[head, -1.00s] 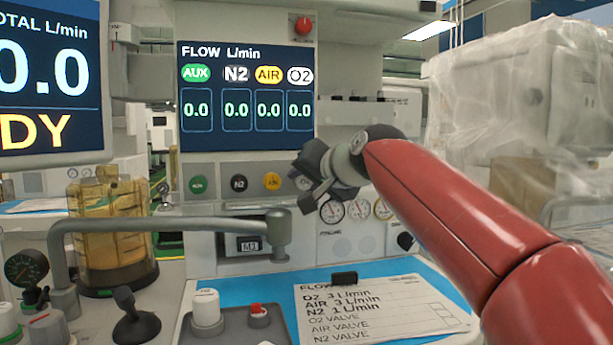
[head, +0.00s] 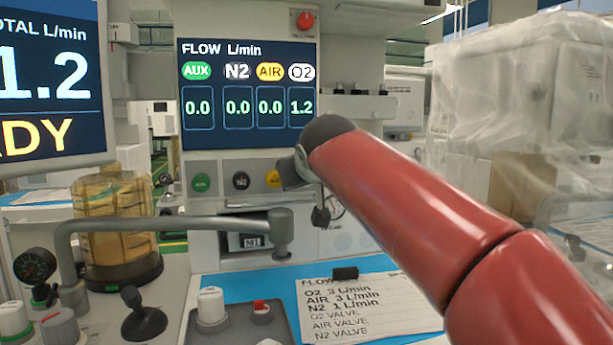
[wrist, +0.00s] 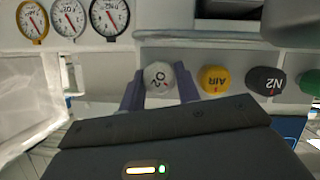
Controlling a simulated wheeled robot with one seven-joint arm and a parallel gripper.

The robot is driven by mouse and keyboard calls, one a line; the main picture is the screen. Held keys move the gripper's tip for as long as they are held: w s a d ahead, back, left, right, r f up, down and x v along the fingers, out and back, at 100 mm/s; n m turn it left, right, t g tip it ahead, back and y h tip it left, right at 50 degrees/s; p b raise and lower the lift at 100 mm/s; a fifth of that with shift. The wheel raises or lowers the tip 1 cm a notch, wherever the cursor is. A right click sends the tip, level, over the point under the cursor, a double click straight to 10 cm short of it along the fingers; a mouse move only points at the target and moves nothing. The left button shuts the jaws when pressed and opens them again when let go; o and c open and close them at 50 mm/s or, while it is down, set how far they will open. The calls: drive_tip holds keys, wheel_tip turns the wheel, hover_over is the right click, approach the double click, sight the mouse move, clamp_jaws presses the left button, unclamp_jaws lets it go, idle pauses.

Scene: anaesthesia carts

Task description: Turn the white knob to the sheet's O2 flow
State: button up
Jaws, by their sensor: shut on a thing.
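The white O2 knob (wrist: 158,77) sits between the two fingers of my gripper (wrist: 160,92) in the wrist view, and the gripper is shut on it. In the head view my gripper (head: 296,172) is at the right end of the knob row, and my arm hides the white knob. The flow screen (head: 247,95) reads O2 1.2, with AUX, N2 and AIR at 0.0. The sheet (head: 370,308) lies on the blue surface and lists O2 3 L/min, AIR 3 L/min and N2 1 L/min.
The yellow AIR knob (wrist: 213,79), black N2 knob (wrist: 266,81) and green AUX knob (head: 200,183) sit beside the white one. Gauges (wrist: 69,17) are close to the gripper. A grey bent arm (head: 170,226) crosses in front of the cart at left.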

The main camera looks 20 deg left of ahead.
drive_tip(key=shift+a+n+t+h+b, duration=0.15)
drive_tip(key=shift+n+t+h, duration=0.2)
drive_tip(key=shift+n, duration=0.35)
drive_tip(key=shift+d+n+t+h+b, duration=0.15)
drive_tip(key=shift+n+t+h, duration=0.15)
drive_tip(key=shift+n, duration=0.4)
drive_tip(key=shift+a, duration=0.1)
drive_tip(key=o, duration=1)
drive_tip(key=shift+c, duration=0.2)
drive_tip(key=b+v, duration=0.1)
drive_tip(key=v, duration=0.7)
drive_tip(key=shift+a, duration=0.1)
